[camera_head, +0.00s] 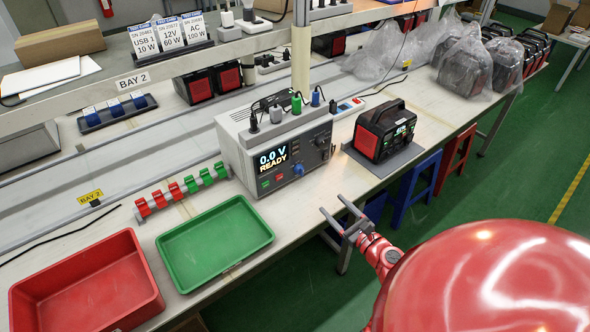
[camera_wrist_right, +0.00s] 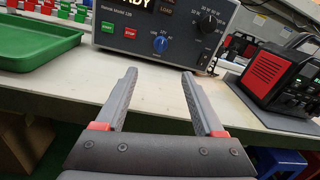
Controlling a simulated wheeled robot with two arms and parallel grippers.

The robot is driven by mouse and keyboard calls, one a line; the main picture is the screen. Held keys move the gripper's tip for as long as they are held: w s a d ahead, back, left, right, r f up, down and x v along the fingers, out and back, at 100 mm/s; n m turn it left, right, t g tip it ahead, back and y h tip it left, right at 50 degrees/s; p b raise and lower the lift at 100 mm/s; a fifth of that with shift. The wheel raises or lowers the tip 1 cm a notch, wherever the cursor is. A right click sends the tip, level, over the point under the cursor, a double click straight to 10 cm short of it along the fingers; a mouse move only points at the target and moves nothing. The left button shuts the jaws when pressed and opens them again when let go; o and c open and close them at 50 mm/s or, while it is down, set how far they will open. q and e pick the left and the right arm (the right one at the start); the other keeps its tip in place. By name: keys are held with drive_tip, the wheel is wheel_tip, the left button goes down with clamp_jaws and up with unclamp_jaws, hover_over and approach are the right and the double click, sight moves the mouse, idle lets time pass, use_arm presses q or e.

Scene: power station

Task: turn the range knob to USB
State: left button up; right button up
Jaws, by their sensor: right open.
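The tester (camera_head: 262,162) is a grey box with a dark front panel and a display reading 0.0 V READY. The range knob is the blue knob (camera_head: 298,169) low on that panel. In the right wrist view the blue knob (camera_wrist_right: 160,44) shows ahead between the fingertips, with small labels around it; its exact setting is too small to read. My right gripper (camera_head: 332,203) is open and empty, in front of the bench edge and apart from the panel. It also shows in the right wrist view (camera_wrist_right: 158,78). My left gripper is out of view.
A black dial (camera_wrist_right: 207,22) sits right of the blue knob, and green and red buttons sit left. A red-black power station (camera_head: 383,131) stands right of the tester. A green tray (camera_head: 214,242) and red bin (camera_head: 85,283) lie left on the bench.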

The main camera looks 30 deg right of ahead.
sight(303, 174)
drive_tip(key=w, duration=1.6)
clamp_jaws()
